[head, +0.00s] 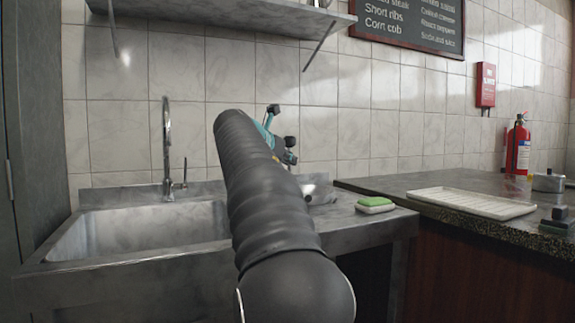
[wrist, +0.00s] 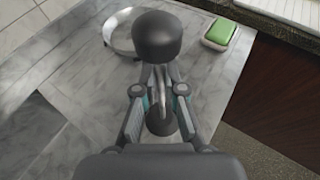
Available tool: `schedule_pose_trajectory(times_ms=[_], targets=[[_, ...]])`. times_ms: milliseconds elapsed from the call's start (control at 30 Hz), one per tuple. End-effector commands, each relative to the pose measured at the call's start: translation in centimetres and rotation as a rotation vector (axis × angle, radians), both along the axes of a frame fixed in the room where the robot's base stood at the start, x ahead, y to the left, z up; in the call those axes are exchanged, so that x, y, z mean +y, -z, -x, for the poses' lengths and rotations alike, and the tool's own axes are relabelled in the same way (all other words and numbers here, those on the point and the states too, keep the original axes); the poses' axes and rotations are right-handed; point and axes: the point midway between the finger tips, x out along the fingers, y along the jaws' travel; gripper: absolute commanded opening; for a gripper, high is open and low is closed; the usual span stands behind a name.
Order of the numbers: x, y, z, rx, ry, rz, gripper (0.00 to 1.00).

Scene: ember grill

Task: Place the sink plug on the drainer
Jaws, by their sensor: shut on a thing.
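My gripper (wrist: 157,78) is shut on a dark rounded thing, which I take to be the sink plug (wrist: 157,35); it shows just past the fingertips in the wrist view. The grey metal drainer (wrist: 75,85) lies below, the flat slab right of the sink basin (head: 150,232). The plug is in front of the drainer in the wrist view; how far above it I cannot tell. In the head view my dark arm covers part of the drainer (head: 350,228), and the gripper shows only partly behind it.
A tap (head: 167,150) stands behind the basin. A white tray (head: 475,203) lies on the dark counter at right. Open drainer surface shows left of the gripper.

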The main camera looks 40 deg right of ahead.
Motion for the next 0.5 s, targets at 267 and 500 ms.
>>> schedule_pose_trajectory(times_ms=[267, 500], targets=[[0.0, 0.01, 0.01, 0.0, 0.0, 0.001, 0.0], [-0.01, 0.29, -0.01, 0.0, 0.0, 0.0, 0.34]])
